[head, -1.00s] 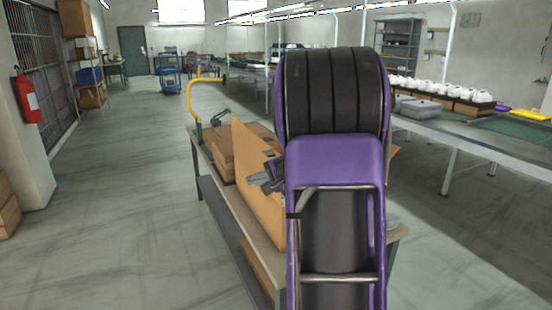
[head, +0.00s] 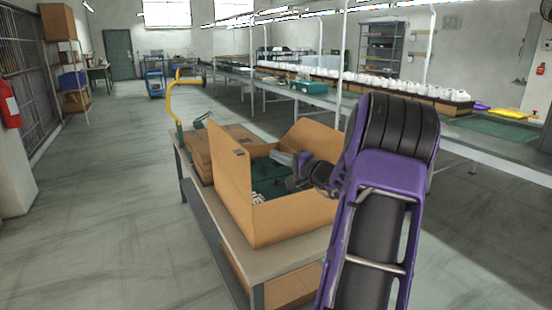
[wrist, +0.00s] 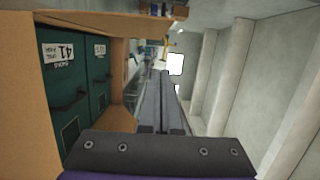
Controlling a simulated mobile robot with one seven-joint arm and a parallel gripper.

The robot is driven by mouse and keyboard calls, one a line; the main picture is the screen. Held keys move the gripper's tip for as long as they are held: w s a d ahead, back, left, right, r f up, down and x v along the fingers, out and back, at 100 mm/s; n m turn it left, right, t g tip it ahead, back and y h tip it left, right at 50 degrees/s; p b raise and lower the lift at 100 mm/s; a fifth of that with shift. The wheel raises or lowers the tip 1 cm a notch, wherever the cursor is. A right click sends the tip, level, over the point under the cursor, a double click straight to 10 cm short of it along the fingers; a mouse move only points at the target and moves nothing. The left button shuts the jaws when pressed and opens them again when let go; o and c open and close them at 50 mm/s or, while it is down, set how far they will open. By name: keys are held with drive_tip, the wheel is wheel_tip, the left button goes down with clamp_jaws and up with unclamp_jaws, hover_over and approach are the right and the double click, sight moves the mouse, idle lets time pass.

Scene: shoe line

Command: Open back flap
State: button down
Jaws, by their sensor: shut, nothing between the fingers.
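An open cardboard box (head: 290,222) stands on the worktable in the head view. One flap (head: 231,180) stands upright on its left side. Another flap (head: 317,138) leans up and outward at the far right. Dark green boxes (head: 262,172) lie inside. My gripper (head: 280,158) is over the box opening, between these two flaps, and looks empty. In the wrist view its fingers (wrist: 160,85) are shut together. Green boxes with white labels (wrist: 57,52) are left of the fingers there, framed by cardboard (wrist: 22,110). I cannot tell whether the fingertips touch any flap.
A flat cardboard box (head: 208,146) lies behind the open box on the worktable (head: 262,263). A yellow curved handle (head: 172,100) rises at the table's far end. A long bench with white shoes (head: 400,85) runs along the right. The floor at left is clear.

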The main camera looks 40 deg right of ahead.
drive_tip(key=w+a, duration=0.4)
drive_tip(key=w, duration=0.3)
drive_tip(key=shift+w, duration=0.3)
